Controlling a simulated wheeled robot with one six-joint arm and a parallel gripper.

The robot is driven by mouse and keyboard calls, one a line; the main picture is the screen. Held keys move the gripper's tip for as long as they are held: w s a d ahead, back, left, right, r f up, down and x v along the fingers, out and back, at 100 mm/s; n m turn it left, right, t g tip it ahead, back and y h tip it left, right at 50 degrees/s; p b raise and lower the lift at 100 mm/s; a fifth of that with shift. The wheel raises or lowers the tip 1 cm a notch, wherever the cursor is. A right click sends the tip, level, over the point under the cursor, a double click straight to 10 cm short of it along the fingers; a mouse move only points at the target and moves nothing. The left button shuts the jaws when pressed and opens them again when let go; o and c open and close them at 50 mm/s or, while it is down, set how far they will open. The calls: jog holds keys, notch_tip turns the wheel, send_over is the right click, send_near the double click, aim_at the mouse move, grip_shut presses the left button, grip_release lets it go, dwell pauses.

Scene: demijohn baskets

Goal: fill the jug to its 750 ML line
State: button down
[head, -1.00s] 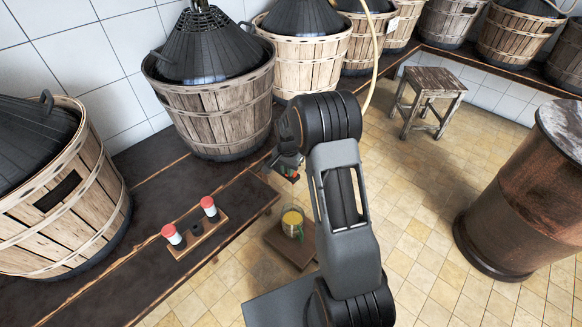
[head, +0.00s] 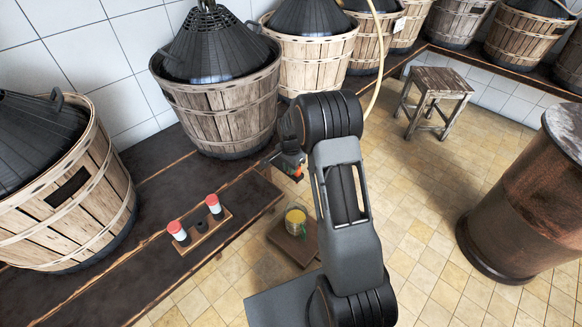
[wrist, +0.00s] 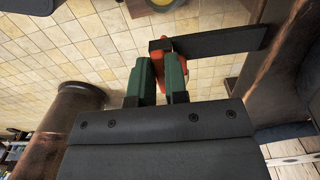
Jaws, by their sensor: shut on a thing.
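The jug (head: 296,219) stands upright on a low brown board (head: 280,240) on the floor. It shows yellow at its top and green at its side; its level lines are too small to read. My gripper (head: 291,163) is above the jug in the picture, beside the bench edge. In the wrist view its two green fingers (wrist: 160,78) are shut on an orange-red piece (wrist: 172,48). A flat dark bar (wrist: 222,42) runs right from that piece. A yellow rounded edge, likely the jug's (wrist: 185,3), is cut off at the top of the wrist view.
A dark bench (head: 150,200) carries demijohns in wooden baskets (head: 225,110) and a small rack (head: 203,233) with red-capped vials. A pale hose (head: 376,60) hangs behind my arm. A stool (head: 437,95) and a rusty barrel (head: 515,210) stand right; tiled floor lies between.

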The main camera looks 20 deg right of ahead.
jog(key=c, duration=1.1)
grip_release()
jog(key=shift+r, duration=0.1)
notch_tip(320, 180, up, 14)
jog(key=p, duration=0.3)
jog(key=shift+f, duration=0.2)
